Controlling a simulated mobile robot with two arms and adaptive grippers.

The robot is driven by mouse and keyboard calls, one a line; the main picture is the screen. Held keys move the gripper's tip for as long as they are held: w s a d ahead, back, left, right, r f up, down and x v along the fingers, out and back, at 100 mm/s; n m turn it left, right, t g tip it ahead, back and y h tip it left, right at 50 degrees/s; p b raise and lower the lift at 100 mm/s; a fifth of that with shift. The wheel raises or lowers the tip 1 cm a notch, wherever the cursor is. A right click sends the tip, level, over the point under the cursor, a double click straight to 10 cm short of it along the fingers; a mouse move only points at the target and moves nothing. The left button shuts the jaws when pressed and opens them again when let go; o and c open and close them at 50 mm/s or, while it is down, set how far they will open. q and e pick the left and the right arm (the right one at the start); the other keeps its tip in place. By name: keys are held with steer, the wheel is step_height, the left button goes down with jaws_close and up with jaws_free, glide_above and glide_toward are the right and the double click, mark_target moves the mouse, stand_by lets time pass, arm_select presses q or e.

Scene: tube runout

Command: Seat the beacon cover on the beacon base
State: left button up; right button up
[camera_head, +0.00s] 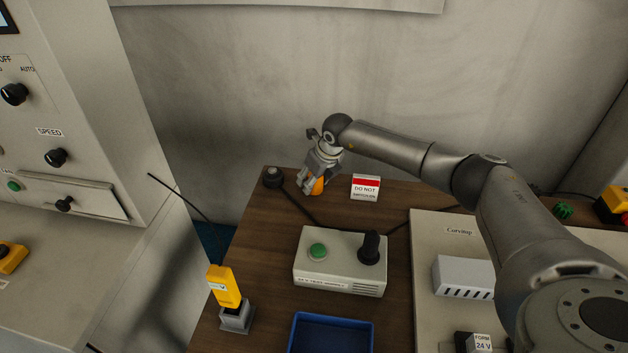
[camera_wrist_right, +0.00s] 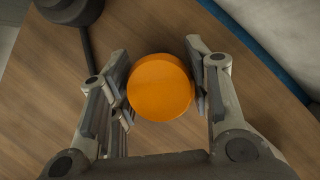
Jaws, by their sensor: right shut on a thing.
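The orange beacon cover (camera_head: 317,187) is between the fingers of my right gripper (camera_head: 311,186) near the back edge of the wooden table. In the right wrist view the round orange cover (camera_wrist_right: 160,87) sits between both fingers of the gripper (camera_wrist_right: 160,75), which is shut on it. I cannot tell whether the cover touches the table. The dark round beacon base (camera_head: 272,177) stands at the table's back left corner, left of the cover and apart from it. The base (camera_wrist_right: 70,8) shows partly at the top left of the wrist view, with its cable. My left gripper is not in view.
A red and white sign (camera_head: 365,187) stands right of the gripper. A grey control box (camera_head: 318,271) with a green button and black stick is in front. A yellow device on a grey stand (camera_head: 237,318) and a blue tray (camera_head: 331,318) are nearer. A black cable crosses the table.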

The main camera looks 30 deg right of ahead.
steer(key=shift+r, duration=0.15)
steer(key=shift+r+b, duration=0.35)
steer(key=shift+r, duration=0.3)
steer(key=s+a+r+b, duration=0.1)
steer(key=s+a+r, duration=0.1)
steer(key=s+r, duration=0.3)
steer(key=s+a+r+b, duration=0.2)
steer(key=s+r, duration=0.4)
steer(key=s, duration=0.2)
steer(key=shift+s+a+r, duration=0.15)
steer(key=shift+a+r, duration=0.05)
steer(key=shift+a, duration=0.05)
steer(key=shift+o, duration=1)
steer(key=shift+c, duration=1.3)
